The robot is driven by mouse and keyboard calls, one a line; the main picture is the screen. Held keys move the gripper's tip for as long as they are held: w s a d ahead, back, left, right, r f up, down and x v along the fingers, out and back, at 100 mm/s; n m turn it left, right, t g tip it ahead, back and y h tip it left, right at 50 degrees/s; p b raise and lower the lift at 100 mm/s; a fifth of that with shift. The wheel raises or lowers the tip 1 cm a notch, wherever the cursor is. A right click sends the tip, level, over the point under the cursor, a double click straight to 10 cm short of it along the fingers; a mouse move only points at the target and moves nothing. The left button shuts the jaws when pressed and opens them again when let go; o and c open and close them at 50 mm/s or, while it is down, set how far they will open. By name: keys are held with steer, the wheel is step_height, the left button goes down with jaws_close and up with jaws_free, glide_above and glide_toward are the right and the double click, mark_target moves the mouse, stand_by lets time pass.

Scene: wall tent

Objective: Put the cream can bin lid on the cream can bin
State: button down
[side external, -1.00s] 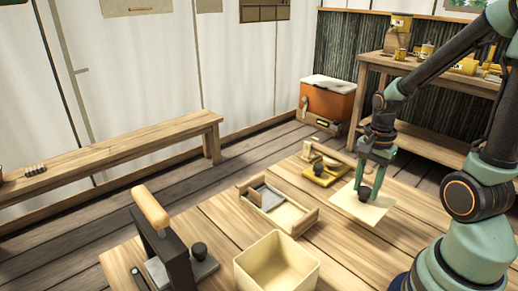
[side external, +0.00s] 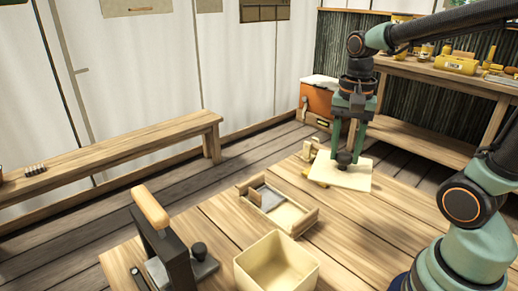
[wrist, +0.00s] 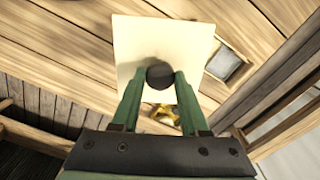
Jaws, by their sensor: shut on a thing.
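The cream can bin lid (side external: 351,178) is a flat cream square with a dark round knob. My gripper (side external: 345,158) is shut on that knob, and the lid hangs level above the far end of the table. In the wrist view the lid (wrist: 150,38) spreads out beyond my gripper (wrist: 158,76), with the knob between its fingers. The cream can bin (side external: 277,265) is an open-topped square box at the table's near edge, to the left of and nearer than the lid. Its inside looks empty.
A shallow wooden tray (side external: 297,228) with a grey plate lies between the lid and the bin. A dark press with a wooden handle (side external: 150,208) stands left of the bin. A yellow item (side external: 320,173) is partly hidden behind the lid. Bare table lies right of the tray.

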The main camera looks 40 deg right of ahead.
steer(key=s+a+f+n, duration=0.1)
steer(key=a+n, duration=0.5)
steer(key=a, duration=0.5)
steer(key=a+f+n, duration=0.2)
steer(key=a+n, duration=0.5)
steer(key=a, duration=0.3)
steer(key=shift+s+a, duration=0.35)
steer(key=shift+a, duration=0.05)
steer(key=shift+f, duration=0.15)
steer(key=shift+f, duration=2.65)
steer(key=shift+f, duration=0.75)
steer(key=shift+c, duration=1.7)
jaws_free()
